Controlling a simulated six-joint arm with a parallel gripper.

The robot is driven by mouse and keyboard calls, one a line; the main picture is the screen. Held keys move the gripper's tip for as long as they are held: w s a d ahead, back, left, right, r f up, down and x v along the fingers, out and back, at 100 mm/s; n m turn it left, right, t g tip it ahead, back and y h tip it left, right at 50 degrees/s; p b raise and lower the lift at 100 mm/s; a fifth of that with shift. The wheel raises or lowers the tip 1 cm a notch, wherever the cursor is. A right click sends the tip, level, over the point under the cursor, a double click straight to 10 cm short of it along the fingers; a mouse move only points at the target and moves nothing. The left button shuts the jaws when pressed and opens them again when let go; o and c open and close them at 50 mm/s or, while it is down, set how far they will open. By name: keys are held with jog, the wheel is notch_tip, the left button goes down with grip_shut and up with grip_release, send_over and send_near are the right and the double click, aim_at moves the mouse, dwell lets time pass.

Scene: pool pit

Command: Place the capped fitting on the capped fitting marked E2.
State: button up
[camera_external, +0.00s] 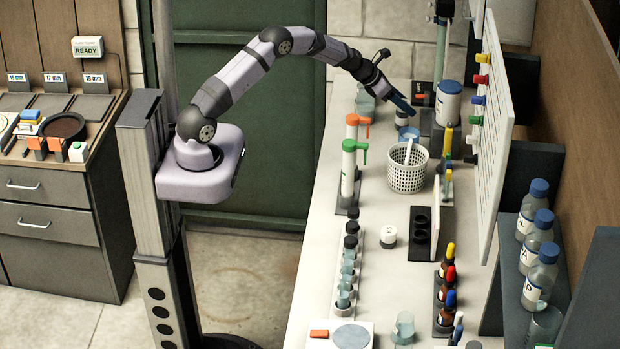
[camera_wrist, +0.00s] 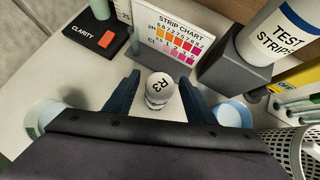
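A white capped fitting (camera_wrist: 159,86) stands on the bench between my fingers in the wrist view; its cap mark looks like R3. It also shows under my gripper in the external view (camera_external: 402,118). My gripper (camera_wrist: 160,92) is open, with dark blue fingers on either side of the cap and a gap on both sides. My gripper (camera_external: 398,103) reaches down over the far part of the bench in the external view. Another white capped piece (camera_external: 388,235) stands alone nearer on the bench; its mark is too small to read, so I cannot tell if it is E2.
A white perforated basket (camera_external: 407,176) and a test strips canister (camera_external: 448,103) stand close by. A strip chart (camera_wrist: 172,35) and a clarity block (camera_wrist: 97,40) are beyond the fitting. Clear bench lies around the lone capped piece, between a vial rack (camera_external: 346,272) and a black block (camera_external: 420,240).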

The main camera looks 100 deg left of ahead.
jog(key=shift+r, duration=0.25)
jog(key=b+v, duration=0.2)
jog(key=v, duration=1)
dwell(0.5)
